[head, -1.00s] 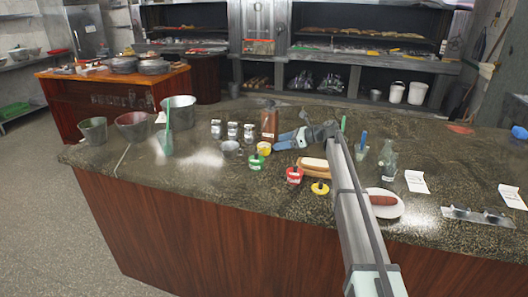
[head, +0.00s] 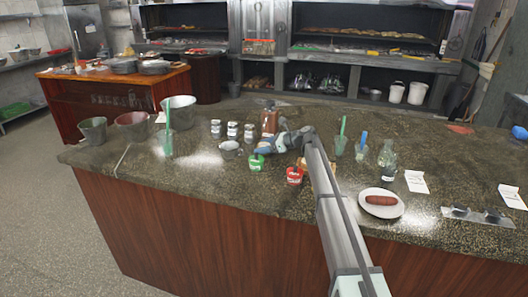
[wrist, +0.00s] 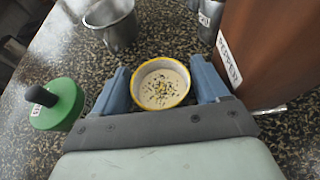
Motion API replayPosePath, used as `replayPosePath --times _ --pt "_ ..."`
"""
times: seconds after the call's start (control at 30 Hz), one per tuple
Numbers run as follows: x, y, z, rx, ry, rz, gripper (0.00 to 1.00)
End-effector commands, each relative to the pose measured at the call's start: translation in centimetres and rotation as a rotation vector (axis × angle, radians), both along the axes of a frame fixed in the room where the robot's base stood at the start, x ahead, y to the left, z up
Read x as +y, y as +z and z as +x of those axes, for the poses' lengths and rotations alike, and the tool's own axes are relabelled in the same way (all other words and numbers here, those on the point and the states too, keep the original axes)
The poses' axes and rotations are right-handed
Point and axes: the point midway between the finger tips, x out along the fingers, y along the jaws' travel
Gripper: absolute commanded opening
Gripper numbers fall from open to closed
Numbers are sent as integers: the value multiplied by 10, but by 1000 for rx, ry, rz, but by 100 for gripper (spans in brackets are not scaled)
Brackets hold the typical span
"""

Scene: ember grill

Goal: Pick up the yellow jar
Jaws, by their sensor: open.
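The yellow jar (wrist: 160,84) shows in the wrist view as a round, open jar with a yellow rim and a pale, speckled filling. It stands between the two blue fingers of my gripper (wrist: 163,88), which are spread on either side of it. I cannot tell whether either finger touches it. In the head view, my gripper (head: 266,147) is low over the counter and hides the jar.
A green-lidded jar (wrist: 57,104) is left of my gripper. A metal cup (wrist: 112,27) and a brown pepper box (wrist: 268,45) stand close beyond it. In the head view, a red-lidded jar (head: 294,176) and a plate with a sausage (head: 381,201) are nearby.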

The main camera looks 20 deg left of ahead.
Motion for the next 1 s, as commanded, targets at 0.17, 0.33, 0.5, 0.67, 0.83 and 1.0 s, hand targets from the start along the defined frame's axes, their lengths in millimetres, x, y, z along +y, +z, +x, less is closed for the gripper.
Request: replayPosePath --times 0.17,0.33,0.5,0.67,0.83,1.0 --pt "-1 0 0 0 0 0 65" --pt "-1 0 0 0 0 0 49" --pt "-1 0 0 0 0 0 33" --pt "-1 0 0 0 -1 1 20" --pt "-1 1 0 0 -1 1 20" --pt "-1 3 0 0 -1 1 20"
